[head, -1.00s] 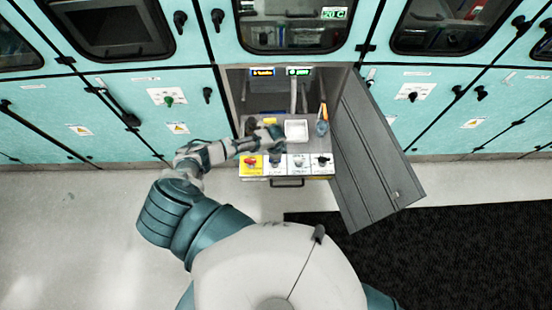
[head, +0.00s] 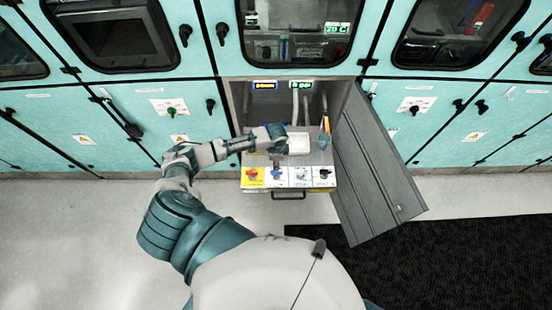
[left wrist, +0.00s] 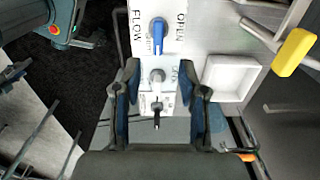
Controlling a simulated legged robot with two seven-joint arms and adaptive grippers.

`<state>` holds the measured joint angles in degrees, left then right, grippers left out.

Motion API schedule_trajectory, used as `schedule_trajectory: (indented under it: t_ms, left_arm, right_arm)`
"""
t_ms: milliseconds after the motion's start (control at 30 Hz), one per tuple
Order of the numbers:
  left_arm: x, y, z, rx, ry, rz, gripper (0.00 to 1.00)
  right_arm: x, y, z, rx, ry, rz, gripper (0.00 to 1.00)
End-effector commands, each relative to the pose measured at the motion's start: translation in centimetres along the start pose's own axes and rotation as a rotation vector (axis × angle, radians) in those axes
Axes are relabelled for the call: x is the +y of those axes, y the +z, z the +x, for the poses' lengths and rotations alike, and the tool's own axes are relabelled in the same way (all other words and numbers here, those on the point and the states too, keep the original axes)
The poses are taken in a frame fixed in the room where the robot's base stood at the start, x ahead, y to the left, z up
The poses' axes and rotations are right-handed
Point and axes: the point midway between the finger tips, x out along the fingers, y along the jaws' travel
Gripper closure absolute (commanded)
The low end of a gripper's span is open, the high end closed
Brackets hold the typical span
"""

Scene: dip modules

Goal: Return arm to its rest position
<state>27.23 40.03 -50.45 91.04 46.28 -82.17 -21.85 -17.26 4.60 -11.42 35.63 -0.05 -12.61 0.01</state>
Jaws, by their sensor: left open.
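My left gripper (head: 278,138) reaches in from the left over the shelf of the open cabinet bay, just left of a white square tray (head: 299,144). In the left wrist view the gripper (left wrist: 160,68) is open, with nothing between its two dark fingers. Beyond the fingers is the knob panel, with a blue knob (left wrist: 158,30), a pale knob (left wrist: 157,75) and a black knob (left wrist: 156,112). In the head view the panel's red knob (head: 251,173) sits at its left end. My right gripper is not in view.
A grey door (head: 378,165) stands open right of the bay. An orange-handled tool (head: 326,124) stands at the shelf's right side. A yellow block (left wrist: 294,52) is beside the tray (left wrist: 232,77) in the left wrist view. The pale floor (head: 80,235) in front is clear.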

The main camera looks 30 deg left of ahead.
Motion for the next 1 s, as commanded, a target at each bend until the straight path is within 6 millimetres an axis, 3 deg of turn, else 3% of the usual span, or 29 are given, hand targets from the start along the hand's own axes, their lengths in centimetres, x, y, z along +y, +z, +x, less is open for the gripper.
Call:
schedule_trajectory:
  t_ms: [200,767,867,967,1000]
  left_arm:
    - [0.0,0.1,-2.0,-0.002,0.000,-0.001,0.58]
    - [0.1,0.0,-2.1,-0.001,0.000,0.000,0.58]
    - [1.3,-0.8,-1.8,0.017,0.005,0.005,0.58]
    - [5.0,-2.8,-1.3,0.073,0.013,0.003,0.58]
    - [7.1,-3.8,-1.2,0.107,0.015,-0.009,0.58]
  right_arm:
    - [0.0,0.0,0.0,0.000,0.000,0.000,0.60]
    - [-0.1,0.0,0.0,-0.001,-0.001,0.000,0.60]
    - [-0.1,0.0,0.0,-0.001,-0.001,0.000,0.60]
    - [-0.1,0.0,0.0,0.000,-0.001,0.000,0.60]
    - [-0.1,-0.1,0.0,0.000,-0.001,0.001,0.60]
